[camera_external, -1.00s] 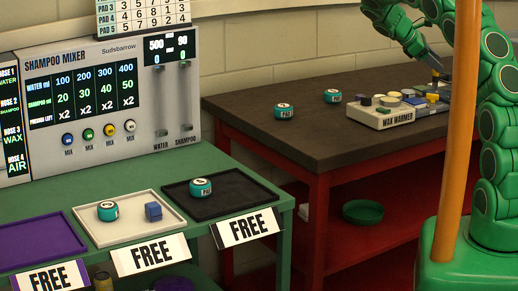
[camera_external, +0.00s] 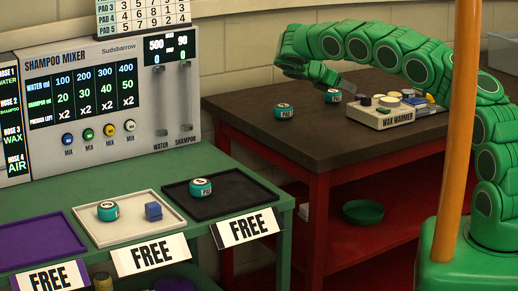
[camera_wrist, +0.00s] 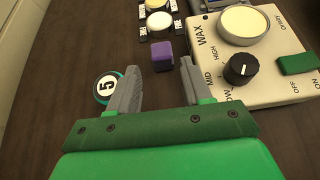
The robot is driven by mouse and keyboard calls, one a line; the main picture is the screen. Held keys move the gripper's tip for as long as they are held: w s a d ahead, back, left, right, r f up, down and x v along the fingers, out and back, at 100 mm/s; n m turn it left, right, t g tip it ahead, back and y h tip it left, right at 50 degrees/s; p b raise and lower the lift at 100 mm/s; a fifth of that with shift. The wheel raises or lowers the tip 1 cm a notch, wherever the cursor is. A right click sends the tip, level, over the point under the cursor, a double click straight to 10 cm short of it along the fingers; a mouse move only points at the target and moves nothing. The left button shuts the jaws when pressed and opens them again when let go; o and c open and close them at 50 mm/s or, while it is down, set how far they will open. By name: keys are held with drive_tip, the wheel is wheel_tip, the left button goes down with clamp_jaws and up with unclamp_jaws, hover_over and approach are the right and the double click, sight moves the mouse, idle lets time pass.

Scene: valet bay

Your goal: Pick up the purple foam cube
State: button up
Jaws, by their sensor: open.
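The purple foam cube (camera_wrist: 162,55) sits on the dark brown tabletop in the wrist view, left of the wax warmer (camera_wrist: 275,75). My gripper (camera_wrist: 160,68) is open and empty, with its grey fingers pointing at the cube. The cube lies just past the fingertips, roughly centred in the gap. In the external view my gripper (camera_external: 345,84) hangs low over the dark table (camera_external: 300,143), left of the wax warmer (camera_external: 400,114).
A teal puck marked 5 (camera_wrist: 107,88) stands beside my left finger. Pale and yellow discs (camera_wrist: 159,22) stand past the cube. The warmer's black knob (camera_wrist: 242,68) is close to the right finger. A teal puck (camera_external: 284,111) stands on the table's open left part.

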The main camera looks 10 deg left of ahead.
sight(353, 99)
drive_tip(key=shift+a+f, duration=0.1)
drive_tip(key=shift+f, duration=0.05)
drive_tip(key=shift+x, duration=3.8)
drive_tip(key=shift+s+f, duration=0.1)
drive_tip(key=shift+s, duration=0.1)
drive_tip(key=c, duration=0.7)
